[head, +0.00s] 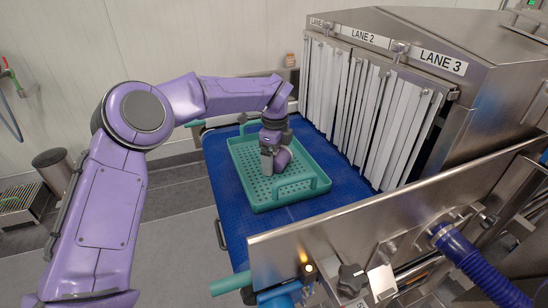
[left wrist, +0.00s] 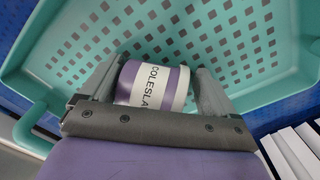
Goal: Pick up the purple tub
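The purple tub (head: 284,158) sits in a green perforated tray (head: 277,206) on the blue belt. In the left wrist view the tub (left wrist: 182,90) shows a white label with "COLESLA" readable, and the tray (left wrist: 75,65) is behind it. My left gripper (head: 275,157) reaches down into the tray at the tub. In the left wrist view my left gripper (left wrist: 158,88) has its fingers wide apart, one on each side of the tub. A narrow gap shows on the right side; contact on the left is unclear. My right gripper is out of view.
White strip curtains (head: 365,110) of a steel tunnel with lane signs stand right of the tray. A steel side rail (head: 330,225) runs along the near right. Bare blue belt (head: 228,218) shows around the tray. A blue hose (head: 475,262) is at lower right.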

